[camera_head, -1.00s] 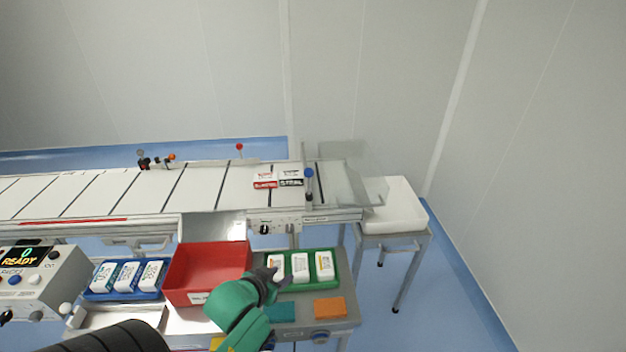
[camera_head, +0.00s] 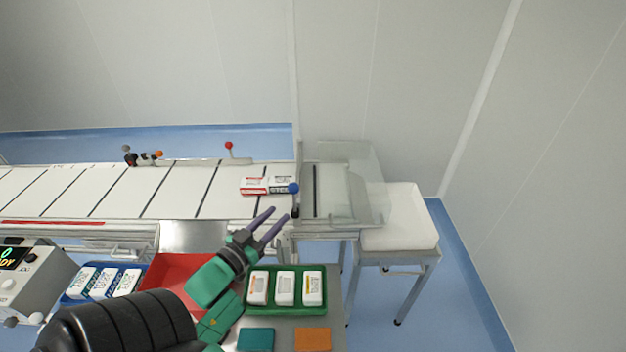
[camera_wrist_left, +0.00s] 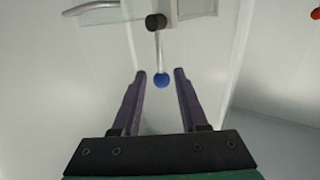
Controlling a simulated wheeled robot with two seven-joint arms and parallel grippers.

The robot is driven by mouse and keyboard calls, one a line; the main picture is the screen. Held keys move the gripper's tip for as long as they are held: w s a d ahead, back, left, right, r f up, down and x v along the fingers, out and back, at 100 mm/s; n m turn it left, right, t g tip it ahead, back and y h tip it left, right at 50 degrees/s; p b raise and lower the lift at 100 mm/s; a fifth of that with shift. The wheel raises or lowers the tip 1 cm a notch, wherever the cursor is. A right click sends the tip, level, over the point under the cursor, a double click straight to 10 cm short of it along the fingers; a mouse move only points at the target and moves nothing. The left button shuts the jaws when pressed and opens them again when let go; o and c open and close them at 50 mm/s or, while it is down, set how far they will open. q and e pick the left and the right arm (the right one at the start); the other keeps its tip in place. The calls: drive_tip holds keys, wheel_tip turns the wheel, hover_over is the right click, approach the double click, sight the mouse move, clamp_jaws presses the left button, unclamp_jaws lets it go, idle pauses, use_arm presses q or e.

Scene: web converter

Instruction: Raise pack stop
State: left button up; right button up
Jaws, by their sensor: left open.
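My right gripper is not in view.
A clear guard (camera_head: 350,180) stands at the conveyor's right end, beside a white bin (camera_head: 405,220) on a stand. Below are a red bin (camera_head: 165,272), a green tray (camera_head: 262,308) with white packs, and a control box (camera_head: 35,280). A red knob (camera_head: 229,146) stands at the back.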

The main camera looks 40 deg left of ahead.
sight(294, 194)
use_arm(q)
drive_tip(key=w+r, duration=0.1)
drive_tip(key=w+r+p, duration=0.1)
drive_tip(key=w, duration=0.1)
drive_tip(key=shift+w, duration=0.15)
drive_tip(key=w, duration=0.3)
drive_tip(key=w+p, duration=0.1)
drive_tip(key=w, duration=0.1)
drive_tip(key=shift+w+a+f, duration=0.15)
drive_tip(key=shift+a+f, duration=0.15)
drive_tip(key=shift+f, duration=0.1)
drive_tip(key=w, duration=0.3)
drive_tip(key=shift+f, duration=0.3)
drive_tip(key=shift+s+r, duration=0.1)
drive_tip(key=shift+r, duration=0.05)
drive_tip(key=shift+s, duration=0.1)
drive_tip(key=shift+c, duration=1.2)
clamp_jaws()
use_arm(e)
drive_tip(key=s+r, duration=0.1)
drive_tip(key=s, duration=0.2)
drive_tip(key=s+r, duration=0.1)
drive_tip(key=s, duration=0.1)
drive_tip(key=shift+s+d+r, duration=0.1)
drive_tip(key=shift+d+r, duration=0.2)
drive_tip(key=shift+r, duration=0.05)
